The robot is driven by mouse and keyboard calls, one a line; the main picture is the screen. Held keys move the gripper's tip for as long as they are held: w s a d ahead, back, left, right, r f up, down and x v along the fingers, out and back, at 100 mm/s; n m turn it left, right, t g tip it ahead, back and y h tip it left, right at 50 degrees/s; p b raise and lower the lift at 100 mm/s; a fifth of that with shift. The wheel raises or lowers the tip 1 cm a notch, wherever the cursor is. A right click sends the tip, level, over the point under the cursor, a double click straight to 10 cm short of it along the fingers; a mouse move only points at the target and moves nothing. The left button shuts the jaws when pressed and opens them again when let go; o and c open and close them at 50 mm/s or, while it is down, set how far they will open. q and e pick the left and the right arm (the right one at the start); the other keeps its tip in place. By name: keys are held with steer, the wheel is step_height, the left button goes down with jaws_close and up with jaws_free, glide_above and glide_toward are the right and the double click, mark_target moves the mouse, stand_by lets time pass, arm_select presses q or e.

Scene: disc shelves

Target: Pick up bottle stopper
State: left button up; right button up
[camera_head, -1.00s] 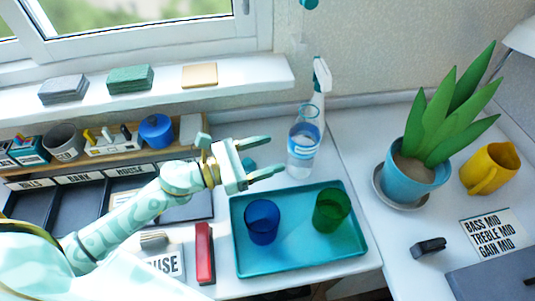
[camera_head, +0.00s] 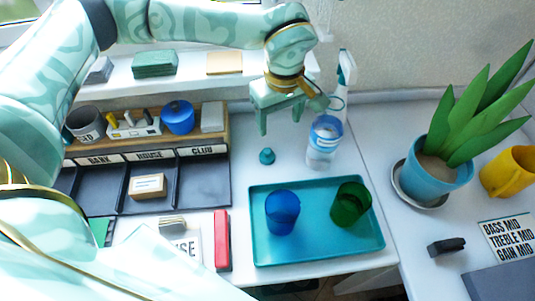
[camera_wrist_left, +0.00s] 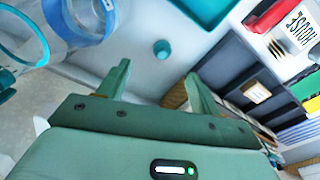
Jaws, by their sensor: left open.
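The bottle stopper (camera_head: 267,156) is a small teal knob standing on the white surface, behind the teal tray and left of the clear bottle (camera_head: 322,146). It also shows in the left wrist view (camera_wrist_left: 162,48), beyond and roughly between my fingertips. My left gripper (camera_head: 281,118) points down above and a little behind the stopper. Its two fingers are apart, with nothing between them, and do not touch the stopper. The fingers also show in the left wrist view (camera_wrist_left: 156,72). My right gripper is in no view.
The teal tray (camera_head: 318,252) holds a blue cup (camera_head: 282,213) and a green cup (camera_head: 350,205). A spray bottle (camera_head: 346,72) stands behind the clear bottle, close to my gripper. A dark sorting tray (camera_head: 203,183) lies to the left. The surface around the stopper is clear.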

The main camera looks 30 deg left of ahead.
arm_select(q)
steer(key=a, duration=0.2)
steer(key=b, duration=0.4)
glide_toward(267, 151)
steer(key=shift+y, duration=0.4)
steer(key=f, duration=0.5)
steer(key=shift+w+d+f, duration=0.2)
steer(key=shift+w+d, duration=0.05)
steer(key=shift+w, duration=0.1)
steer(key=f+b, duration=0.1)
steer(key=f, duration=0.1)
steer(key=a+f+b, duration=0.1)
steer(key=f+b, duration=0.1)
steer(key=shift+s+f, duration=0.1)
steer(key=shift+f, duration=0.55)
steer(key=shift+r, duration=0.2)
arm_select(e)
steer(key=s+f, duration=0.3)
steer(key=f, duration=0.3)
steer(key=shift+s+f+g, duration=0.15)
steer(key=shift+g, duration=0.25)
arm_select(q)
steer(key=c, duration=1)
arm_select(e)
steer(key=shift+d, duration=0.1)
